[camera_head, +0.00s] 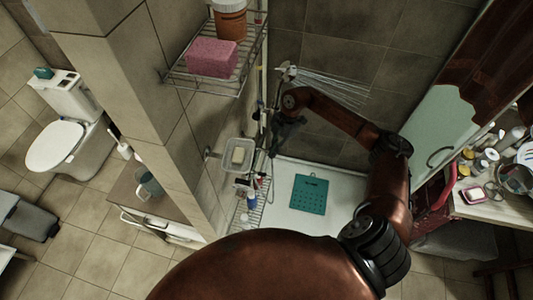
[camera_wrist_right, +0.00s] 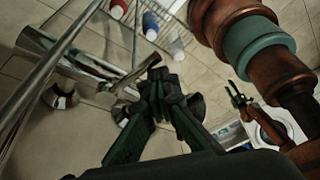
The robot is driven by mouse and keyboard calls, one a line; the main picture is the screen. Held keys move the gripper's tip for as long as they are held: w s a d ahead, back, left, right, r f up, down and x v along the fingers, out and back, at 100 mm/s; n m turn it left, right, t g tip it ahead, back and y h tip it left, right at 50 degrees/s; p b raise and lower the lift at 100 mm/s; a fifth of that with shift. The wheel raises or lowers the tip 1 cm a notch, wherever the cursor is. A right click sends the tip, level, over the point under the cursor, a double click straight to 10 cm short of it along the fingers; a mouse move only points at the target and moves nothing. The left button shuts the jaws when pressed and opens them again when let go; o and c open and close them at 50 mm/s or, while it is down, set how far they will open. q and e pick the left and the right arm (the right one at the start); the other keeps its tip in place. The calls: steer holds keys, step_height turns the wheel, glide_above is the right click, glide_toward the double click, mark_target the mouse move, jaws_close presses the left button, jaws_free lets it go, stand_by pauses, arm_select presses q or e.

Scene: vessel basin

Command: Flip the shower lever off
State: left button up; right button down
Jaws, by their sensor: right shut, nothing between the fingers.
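The shower mixer shows in the right wrist view as a shiny chrome cylinder (camera_wrist_right: 75,62) with round dark-shadowed mounts. Its slim chrome lever (camera_wrist_right: 138,74) sticks out toward my fingertips. My right gripper (camera_wrist_right: 158,92) is shut and empty, with its tips right beside the lever's end; I cannot tell if they touch. In the head view my right gripper (camera_head: 276,146) is at the shower wall, and the mixer there is mostly hidden. White water streams spray from the shower head (camera_head: 290,72). A small dark claw-like part (camera_wrist_right: 238,98), seemingly my left gripper, shows in the wrist view.
A wire rack with bottles (camera_wrist_right: 150,25) is close to the mixer. A wall shelf (camera_head: 205,82) holds a pink sponge block (camera_head: 212,57). A soap dish (camera_head: 239,155) hangs nearby. A teal mat (camera_head: 309,194) lies in the white shower tray (camera_head: 340,185), which is otherwise clear.

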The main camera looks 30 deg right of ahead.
steer(key=shift+w+d+f, duration=0.1)
steer(key=shift+w+d, duration=0.35)
steer(key=shift+d, duration=0.05)
arm_select(q)
steer(key=shift+w+d+f, duration=0.15)
steer(key=shift+w+f, duration=0.1)
steer(key=shift+w, duration=0.3)
arm_select(e)
steer(key=shift+w+d, duration=0.2)
steer(key=shift+d, duration=0.1)
steer(key=shift+s+a, duration=0.15)
steer(key=shift+a, duration=0.05)
arm_select(q)
steer(key=shift+w+r, duration=0.1)
steer(key=shift+r, duration=0.05)
arm_select(e)
step_height(320, 180, up, 10)
steer(key=shift+a+r, duration=0.2)
steer(key=shift+r, duration=0.05)
